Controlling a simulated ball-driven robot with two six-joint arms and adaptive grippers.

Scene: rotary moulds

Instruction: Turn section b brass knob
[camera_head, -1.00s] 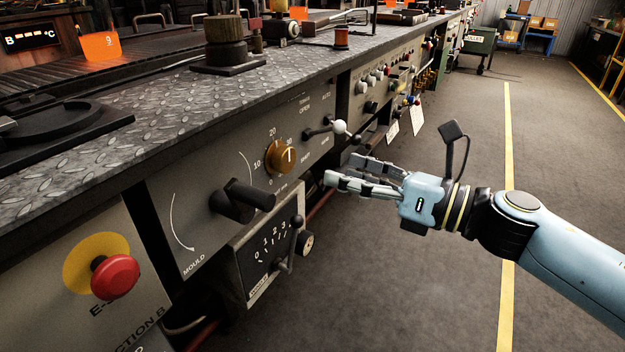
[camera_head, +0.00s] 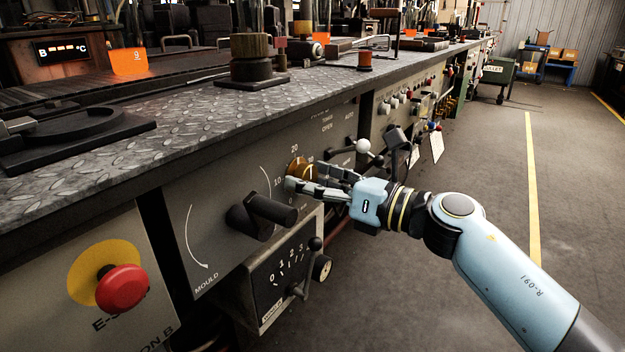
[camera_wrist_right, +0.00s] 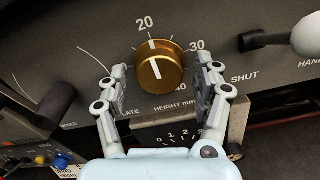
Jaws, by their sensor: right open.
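The brass knob (camera_head: 297,167) sits on the dark section B panel (camera_head: 228,193), partly hidden behind my gripper in the head view. In the right wrist view the brass knob (camera_wrist_right: 160,68) shows whole, with its white line pointing just right of the 20 mark on its dial. My right gripper (camera_head: 292,182) is at the knob, fingers toward the panel. In the wrist view the open fingers (camera_wrist_right: 161,84) stand either side of the knob's lower part, with gaps showing. My left gripper is not in view.
A black mould handle (camera_head: 262,214) juts out left of the knob. A white-balled lever (camera_head: 363,146) is to the right. Below are a small numbered lever box (camera_head: 270,288) and a red emergency stop (camera_head: 121,288) at lower left. The aisle floor at right is clear.

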